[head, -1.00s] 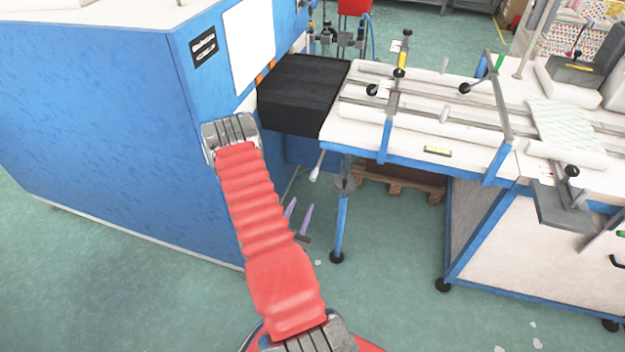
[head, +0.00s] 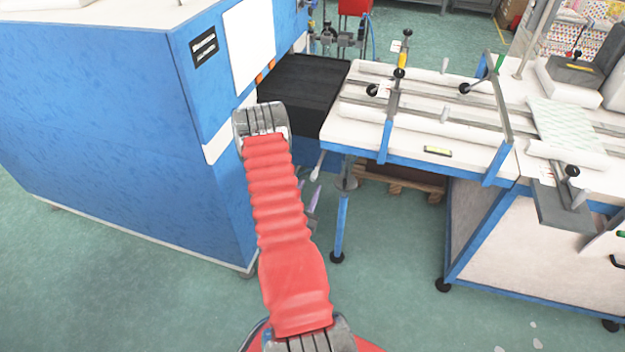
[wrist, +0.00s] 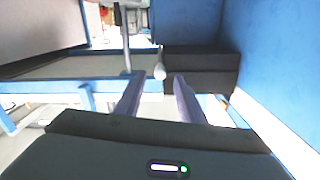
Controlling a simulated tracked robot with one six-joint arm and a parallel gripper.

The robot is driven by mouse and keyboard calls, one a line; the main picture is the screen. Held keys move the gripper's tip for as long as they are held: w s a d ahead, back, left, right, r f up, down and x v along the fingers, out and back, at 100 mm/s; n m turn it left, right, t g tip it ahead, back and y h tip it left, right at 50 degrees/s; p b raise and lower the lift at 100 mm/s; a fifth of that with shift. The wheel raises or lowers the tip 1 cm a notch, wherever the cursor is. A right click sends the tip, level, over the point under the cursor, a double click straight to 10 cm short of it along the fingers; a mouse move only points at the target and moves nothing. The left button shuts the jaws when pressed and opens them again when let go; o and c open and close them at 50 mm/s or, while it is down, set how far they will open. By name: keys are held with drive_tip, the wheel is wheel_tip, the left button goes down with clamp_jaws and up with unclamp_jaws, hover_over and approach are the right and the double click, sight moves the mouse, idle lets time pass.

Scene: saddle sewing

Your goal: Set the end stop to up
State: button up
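A lever with a pale grip (head: 318,165) hangs below the left front corner of the white work table (head: 420,127), angled down. I take it to be the end stop, but cannot be certain. In the wrist view the pale grip (wrist: 160,71) hangs ahead, between the lines of my two purple fingers. My gripper (wrist: 158,92) is open and nothing shows between the fingers. In the head view my gripper (head: 313,200) is mostly hidden behind my red arm, below the lever. I cannot tell whether the fingers touch the grip.
A large blue cabinet (head: 120,140) stands left of my arm. A black block (head: 305,85) sits between cabinet and table; it also shows in the wrist view (wrist: 205,62). A blue table leg (head: 340,225) stands right of my gripper. The green floor (head: 390,300) in front is clear.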

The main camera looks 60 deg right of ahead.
sight(312, 180)
drive_tip(key=d, duration=0.3)
drive_tip(key=w+d, duration=0.1)
drive_tip(key=d, duration=0.1)
drive_tip(key=shift+d, duration=0.35)
drive_tip(key=shift+c, duration=0.6)
clamp_jaws()
